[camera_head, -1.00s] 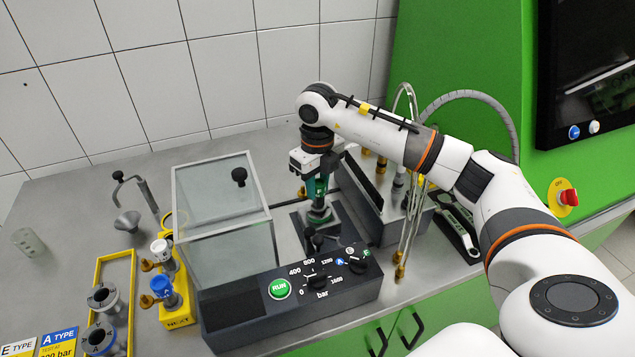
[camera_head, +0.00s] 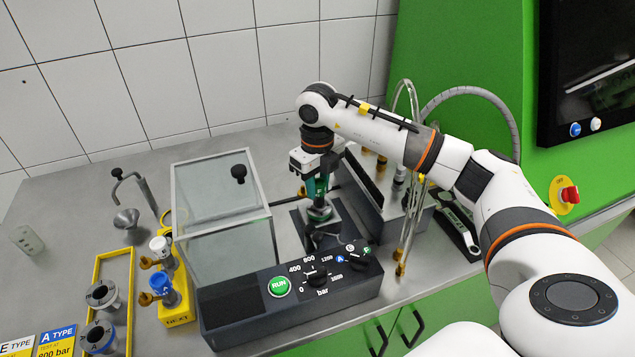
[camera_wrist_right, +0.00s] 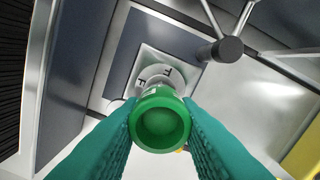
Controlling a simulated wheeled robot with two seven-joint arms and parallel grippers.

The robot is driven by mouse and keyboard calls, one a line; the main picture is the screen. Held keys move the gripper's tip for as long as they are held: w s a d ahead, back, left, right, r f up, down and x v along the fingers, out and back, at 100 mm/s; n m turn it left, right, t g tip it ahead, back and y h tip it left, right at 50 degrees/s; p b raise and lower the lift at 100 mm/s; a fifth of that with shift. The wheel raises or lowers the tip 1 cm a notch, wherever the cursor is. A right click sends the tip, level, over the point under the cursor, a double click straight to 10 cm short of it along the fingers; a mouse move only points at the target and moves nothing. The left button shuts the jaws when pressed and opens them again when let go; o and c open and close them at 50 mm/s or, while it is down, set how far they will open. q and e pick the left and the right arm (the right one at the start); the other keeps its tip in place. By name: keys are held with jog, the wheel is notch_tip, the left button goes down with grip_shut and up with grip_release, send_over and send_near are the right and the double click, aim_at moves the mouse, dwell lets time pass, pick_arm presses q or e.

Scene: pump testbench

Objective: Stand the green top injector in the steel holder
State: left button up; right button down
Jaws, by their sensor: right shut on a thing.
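The green top injector (camera_wrist_right: 160,122) is between the teal fingers of my right gripper (camera_wrist_right: 162,130) in the right wrist view. Its green ring faces the camera, and a grey body marked with letters (camera_wrist_right: 155,76) shows beyond it. My right gripper (camera_head: 317,190) is shut on it, pointing down behind the control box. In the wrist view the grey body is over a pale steel square (camera_wrist_right: 185,62), which looks like the steel holder. The injector hides most of it, so I cannot tell whether the injector's foot is seated. My left gripper is not in view.
A clear-walled box (camera_head: 222,215) with a black knob stands just left of my right gripper. The control box (camera_head: 235,308) with a green RUN button is in front. Bent metal pipes (camera_head: 408,215) rise to the right. A yellow rack (camera_head: 98,262) stands at left.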

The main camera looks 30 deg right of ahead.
jog(key=c, duration=1)
grip_release()
jog(key=shift+r+p, duration=2.3)
jog(key=shift+r, duration=1.2)
